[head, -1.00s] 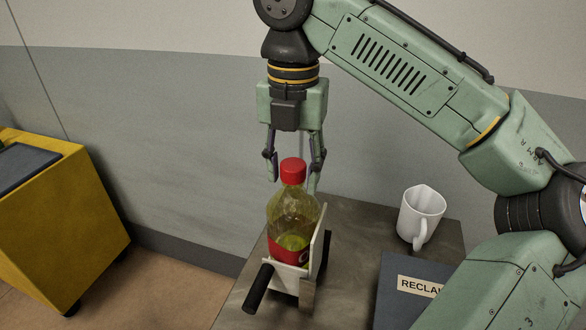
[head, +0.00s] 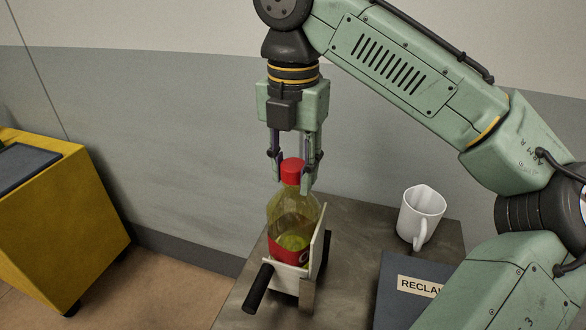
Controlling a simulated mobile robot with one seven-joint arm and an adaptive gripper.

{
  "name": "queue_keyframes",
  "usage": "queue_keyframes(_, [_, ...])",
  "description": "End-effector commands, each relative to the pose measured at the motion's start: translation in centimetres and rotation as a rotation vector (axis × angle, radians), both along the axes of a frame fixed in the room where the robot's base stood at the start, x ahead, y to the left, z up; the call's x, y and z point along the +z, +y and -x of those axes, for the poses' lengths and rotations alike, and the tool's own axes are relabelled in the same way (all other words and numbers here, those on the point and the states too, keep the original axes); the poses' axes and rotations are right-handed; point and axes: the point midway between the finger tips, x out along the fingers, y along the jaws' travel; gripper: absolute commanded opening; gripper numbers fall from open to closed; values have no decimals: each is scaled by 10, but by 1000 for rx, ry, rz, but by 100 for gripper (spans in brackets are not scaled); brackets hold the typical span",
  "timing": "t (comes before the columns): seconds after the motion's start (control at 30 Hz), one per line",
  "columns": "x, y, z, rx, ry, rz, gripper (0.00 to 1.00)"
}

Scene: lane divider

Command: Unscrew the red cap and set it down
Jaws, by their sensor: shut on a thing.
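The red cap (head: 292,167) sits on top of a clear bottle (head: 290,215) with yellowish liquid and a red label. The bottle stands upright in a pale holder (head: 318,240) with black handles on the table. My gripper (head: 293,175) points straight down over the bottle, its fingers shut on the red cap from both sides. The far side of the cap is hidden, and I cannot tell from this view how far the cap is turned.
A white mug (head: 421,213) stands to the right on the dark table (head: 355,222). A dark blue box or book (head: 400,300) with a pale label lies at the front right. A yellow cabinet (head: 65,215) stands apart at the left.

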Motion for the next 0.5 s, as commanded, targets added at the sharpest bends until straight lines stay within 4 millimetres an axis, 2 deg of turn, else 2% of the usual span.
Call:
queue_keyframes(0.13, [0, 0, 0, 49, 0, 0, 4])
queue_keyframes(0.3, [0, 0, 0, 150, 0, 0, 4])
queue_keyframes(0.5, [0, 0, 0, 153, 0, 0, 4])
